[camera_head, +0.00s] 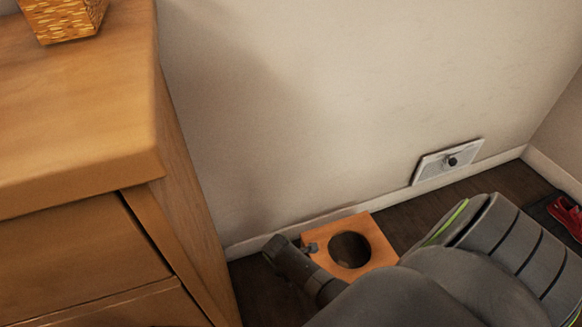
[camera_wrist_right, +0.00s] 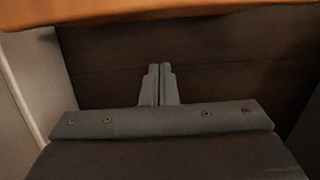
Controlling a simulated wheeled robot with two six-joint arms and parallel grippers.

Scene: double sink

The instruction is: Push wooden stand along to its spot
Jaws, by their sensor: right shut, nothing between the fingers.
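The wooden stand (camera_head: 379,241) is an orange-brown square block with a round dark hole. It sits low on the dark floor near the wall in the head view. Its edge also shows as an orange band across the top of the right wrist view (camera_wrist_right: 160,14). My left gripper is out of view.
A wooden cabinet (camera_head: 70,135) fills the left, with a woven basket (camera_head: 62,18) on top. The pale wall (camera_head: 330,100) and its baseboard run behind the stand. Red shoes (camera_head: 566,214) lie at the far right.

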